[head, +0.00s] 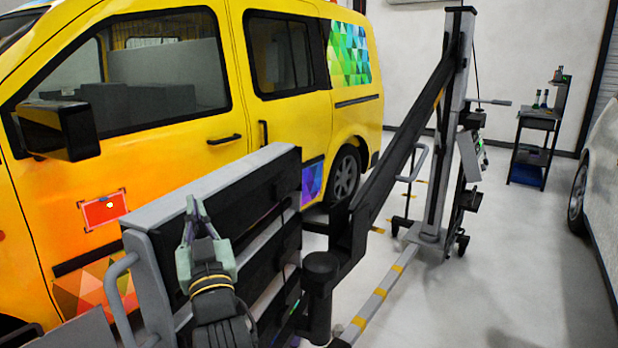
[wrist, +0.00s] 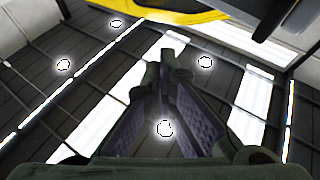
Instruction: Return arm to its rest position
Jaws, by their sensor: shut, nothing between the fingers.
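My gripper (head: 197,212) points up in the lower left of the head view, in front of a grey and black panelled frame. Its fingers are closed together with nothing between them. In the wrist view the closed fingers (wrist: 168,72) stand in the middle, with a dark tiled surface with bright light strips and round lights behind them. The gripper looks apart from the yellow van (head: 215,160); the exact gap to the panelled frame (head: 282,160) cannot be told.
A black slanted boom (head: 420,115) joins a tall wheeled column (head: 447,150) right of the gripper. A small dark cart (head: 533,150) stands at the back right, and a white car (head: 601,170) at the right edge. The floor (head: 500,260) between them is clear.

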